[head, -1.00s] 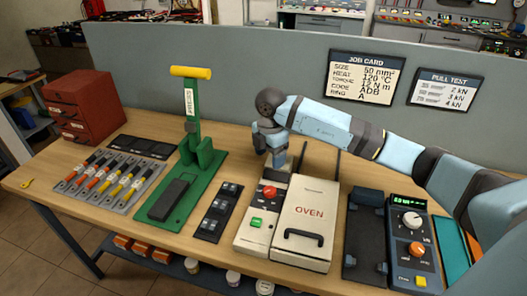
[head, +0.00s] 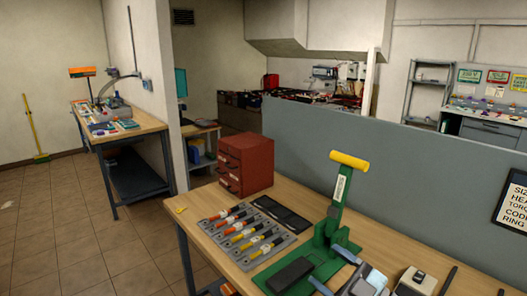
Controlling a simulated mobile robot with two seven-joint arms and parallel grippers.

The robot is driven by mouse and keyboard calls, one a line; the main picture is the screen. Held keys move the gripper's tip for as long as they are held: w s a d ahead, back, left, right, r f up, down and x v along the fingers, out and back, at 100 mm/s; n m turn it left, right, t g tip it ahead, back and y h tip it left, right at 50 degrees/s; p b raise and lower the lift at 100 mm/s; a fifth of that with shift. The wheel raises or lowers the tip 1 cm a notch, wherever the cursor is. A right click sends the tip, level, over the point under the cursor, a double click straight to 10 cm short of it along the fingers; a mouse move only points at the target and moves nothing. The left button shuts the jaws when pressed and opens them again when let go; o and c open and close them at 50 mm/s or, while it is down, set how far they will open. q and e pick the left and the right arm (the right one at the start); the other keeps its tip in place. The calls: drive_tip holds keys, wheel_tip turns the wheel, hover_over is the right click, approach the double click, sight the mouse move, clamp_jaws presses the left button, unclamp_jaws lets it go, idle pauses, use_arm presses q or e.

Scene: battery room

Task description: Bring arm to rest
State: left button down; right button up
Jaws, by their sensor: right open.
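My right gripper (head: 330,268) shows at the bottom edge, right of centre, with its two light-blue fingers spread apart and nothing seen between them. It is in front of the base of the green press (head: 324,244), which has a yellow handle. I cannot tell how high it is above the bench. Most of my right arm is out of the picture. My left gripper is not in view.
The wooden bench (head: 198,216) carries a red drawer cabinet (head: 245,163) and a grey rack (head: 246,237) of coloured-handled tools. A grey partition (head: 400,160) stands behind. Open tiled floor (head: 70,225) lies left, before another workbench (head: 140,126).

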drive_tip(key=s+d+f+m+t+h, duration=0.1)
drive_tip(key=s+d+f+m+h, duration=0.2)
drive_tip(key=d+f+m+h, duration=0.45)
drive_tip(key=s+d+f+m+t+h, duration=0.1)
drive_tip(key=s+d+f+m+h, duration=0.4)
drive_tip(key=m+h, duration=0.5)
drive_tip(key=s+f+n+g, duration=0.1)
drive_tip(key=s+f+g, duration=0.4)
drive_tip(key=s, duration=0.4)
drive_tip(key=s+f+n+g, duration=0.1)
drive_tip(key=s+f+g, duration=0.3)
drive_tip(key=s+g, duration=0.4)
drive_tip(key=w+a+f+n+t+y+p, duration=0.1)
drive_tip(key=w+a+f+t+y+p, duration=0.2)
drive_tip(key=w+a+f+t+p, duration=0.2)
wheel_tip(320, 180, down, 2)
drive_tip(key=t+p, duration=0.1)
drive_tip(key=t, duration=0.2)
drive_tip(key=shift+a+t+y, duration=0.35)
drive_tip(key=shift+a+t, duration=0.05)
